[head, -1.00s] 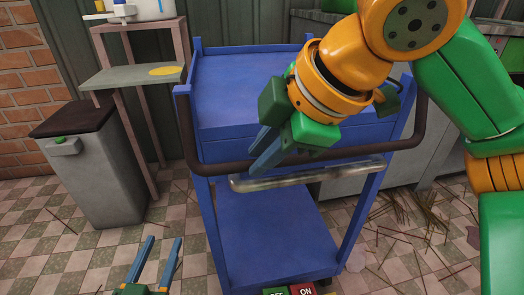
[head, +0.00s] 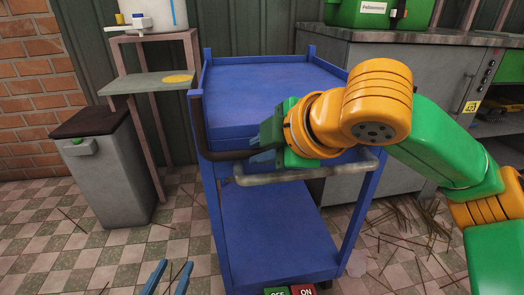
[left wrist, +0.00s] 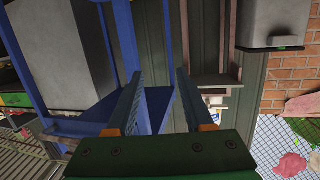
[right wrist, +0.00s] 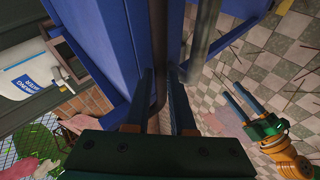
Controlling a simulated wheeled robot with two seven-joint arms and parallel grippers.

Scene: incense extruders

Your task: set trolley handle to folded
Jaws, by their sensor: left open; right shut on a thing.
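The blue trolley (head: 265,82) stands in the middle of the head view, with a top tray and a lower shelf. Its dark brown handle (head: 207,140) runs down from the left post and across the front, close to the body; its right part is hidden behind my right arm. My right gripper (head: 263,152) is shut on the handle's front bar. In the right wrist view the bar (right wrist: 158,45) passes between the fingers. My left gripper (head: 173,266) is open and empty, low in front of the trolley and to its left.
A grey metal bar (head: 300,173) crosses the trolley's front just below the handle. A grey bin (head: 108,175) and small shelf stand (head: 150,82) are at left. Grey cabinets (head: 400,110) stand behind at right.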

